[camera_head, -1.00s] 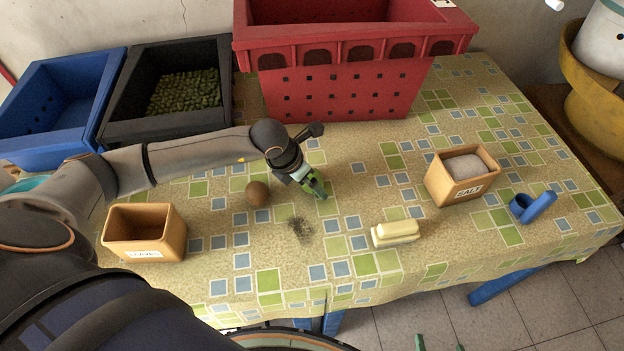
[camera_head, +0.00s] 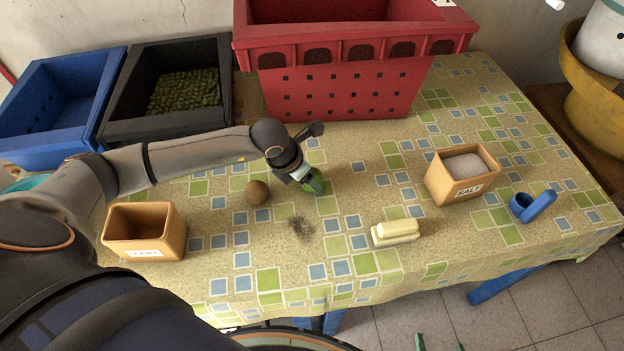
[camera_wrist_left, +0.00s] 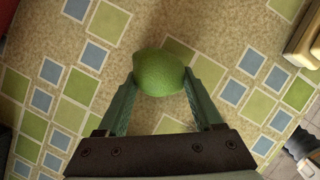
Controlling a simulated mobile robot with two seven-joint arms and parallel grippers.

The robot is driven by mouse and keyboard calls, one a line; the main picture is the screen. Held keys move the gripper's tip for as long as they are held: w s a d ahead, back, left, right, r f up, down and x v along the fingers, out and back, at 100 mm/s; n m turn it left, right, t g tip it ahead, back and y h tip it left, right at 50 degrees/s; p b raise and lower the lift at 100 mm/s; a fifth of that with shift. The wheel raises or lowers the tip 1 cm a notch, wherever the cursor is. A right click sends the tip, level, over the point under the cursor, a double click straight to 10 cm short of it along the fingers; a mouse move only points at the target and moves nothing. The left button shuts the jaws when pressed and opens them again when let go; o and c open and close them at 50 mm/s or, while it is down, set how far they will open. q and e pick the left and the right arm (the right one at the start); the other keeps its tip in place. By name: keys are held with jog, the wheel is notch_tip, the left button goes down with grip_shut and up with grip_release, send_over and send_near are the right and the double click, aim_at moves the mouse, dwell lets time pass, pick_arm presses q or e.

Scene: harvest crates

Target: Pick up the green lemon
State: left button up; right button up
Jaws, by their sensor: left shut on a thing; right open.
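The green lemon (camera_wrist_left: 158,72) shows in the left wrist view between the two green fingertips of my left gripper (camera_wrist_left: 160,84). The fingers are shut on its sides. In the head view my left gripper (camera_head: 312,185) points down over the middle of the table, and the lemon largely blends with the green fingers there. Whether the lemon still touches the cloth I cannot tell. My right gripper (camera_head: 440,345) shows only its green fingertips at the bottom edge of the head view, apart and empty.
A brown ball-like thing (camera_head: 257,192) lies left of my left gripper. An orange box (camera_head: 172,228), a butter-like block (camera_head: 395,233), a salt box (camera_head: 440,180) and a blue cup-like thing (camera_head: 535,206) stand around. Red (camera_head: 340,95), black (camera_head: 130,125) and blue (camera_head: 50,150) crates line the back.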

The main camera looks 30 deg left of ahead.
pick_arm(q)
jog(key=shift+r, duration=0.15)
jog(key=shift+c, duration=0.3)
jog(key=shift+r, duration=0.2)
notch_tip(320, 180, up, 2)
jog(key=shift+w+b, duration=0.1)
jog(key=shift+b, duration=0.2)
jog(key=s+r, duration=1)
jog(key=s, duration=0.4)
jog(key=shift+a+r, duration=0.2)
jog(key=shift+a, duration=0.15)
